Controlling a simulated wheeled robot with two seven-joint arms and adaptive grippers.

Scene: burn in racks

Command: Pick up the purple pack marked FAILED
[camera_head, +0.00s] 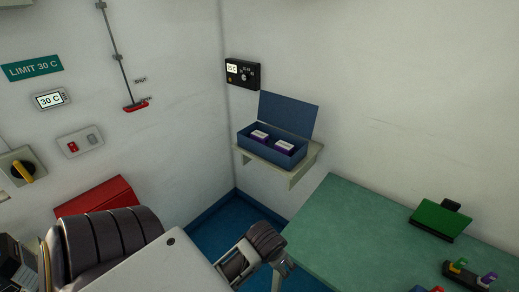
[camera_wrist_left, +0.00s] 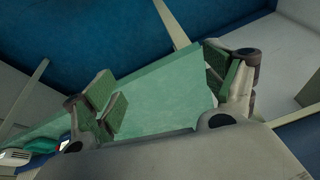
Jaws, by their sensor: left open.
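Two packs with pale tops and purple sides, a left one (camera_head: 260,136) and a right one (camera_head: 285,147), sit in an open blue box (camera_head: 271,153) on a wall shelf. Any FAILED marking is too small to read. My left gripper (camera_head: 284,268) is low in the head view, below the shelf and beside the green table's left corner, apart from the packs. In the left wrist view it (camera_wrist_left: 168,92) is open and empty, with green finger pads. My right gripper is not in view.
The green table (camera_head: 345,230) at right holds a green panel (camera_head: 436,222) and a dark holder (camera_head: 462,276) with coloured pieces. The box's raised lid (camera_head: 289,115) stands behind the packs. A red box (camera_head: 95,197) is at left. The blue floor (camera_head: 215,232) shows in the corner.

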